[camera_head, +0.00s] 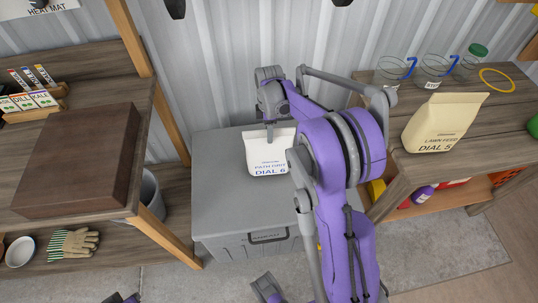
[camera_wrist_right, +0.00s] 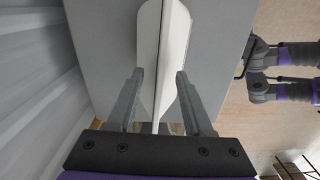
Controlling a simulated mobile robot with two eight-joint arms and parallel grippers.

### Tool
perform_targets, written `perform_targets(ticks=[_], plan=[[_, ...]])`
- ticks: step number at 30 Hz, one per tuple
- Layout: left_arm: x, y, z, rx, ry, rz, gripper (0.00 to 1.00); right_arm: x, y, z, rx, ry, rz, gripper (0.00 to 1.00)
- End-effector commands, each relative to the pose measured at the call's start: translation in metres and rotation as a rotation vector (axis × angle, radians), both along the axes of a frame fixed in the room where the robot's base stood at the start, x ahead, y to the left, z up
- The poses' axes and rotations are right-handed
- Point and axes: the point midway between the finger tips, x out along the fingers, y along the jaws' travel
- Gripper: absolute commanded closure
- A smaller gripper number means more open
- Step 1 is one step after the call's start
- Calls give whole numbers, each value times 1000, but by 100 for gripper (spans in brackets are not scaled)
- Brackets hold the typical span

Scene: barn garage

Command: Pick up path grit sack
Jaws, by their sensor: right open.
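The path grit sack (camera_head: 263,158), white with "PATH GRIT DIAL 6" on its front, stands upright on the grey lidded chest. My right gripper (camera_head: 270,138) is over the sack's top, pointing down. In the right wrist view, the fingers of the right gripper (camera_wrist_right: 160,76) are open on either side of the sack's thin top (camera_wrist_right: 168,45), with a gap visible beside it. My right arm hides part of the sack's right side in the head view. Part of my other arm shows at the right of the wrist view; its jaw state is unclear.
The grey chest (camera_head: 225,205) stands against the corrugated wall. A shelf with a brown box (camera_head: 80,160) and gloves (camera_head: 74,243) is at left. At right, a wooden bench (camera_head: 390,135) holds a lawn feed sack (camera_head: 443,122), measuring jugs and a yellow ring (camera_head: 497,80).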

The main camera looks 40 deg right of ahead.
Motion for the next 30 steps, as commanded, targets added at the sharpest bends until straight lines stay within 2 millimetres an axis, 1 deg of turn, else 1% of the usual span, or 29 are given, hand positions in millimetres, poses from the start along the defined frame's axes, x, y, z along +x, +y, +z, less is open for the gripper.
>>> perform_targets(ticks=[1,2,3,5,9,30], plan=[[0,0,0,0,0,0,100,0,0,0,0,0,0,50],[0,0,0,0,0,0,100,0,0,0,0,0,0,56],[0,0,0,0,0,0,100,0,0,0,0,0,0,63],[0,0,0,0,0,0,100,0,0,0,0,0,0,74],[0,0,0,0,0,0,100,0,0,0,0,0,0,99],[0,0,0,0,0,0,100,0,0,1,0,0,0,100]])
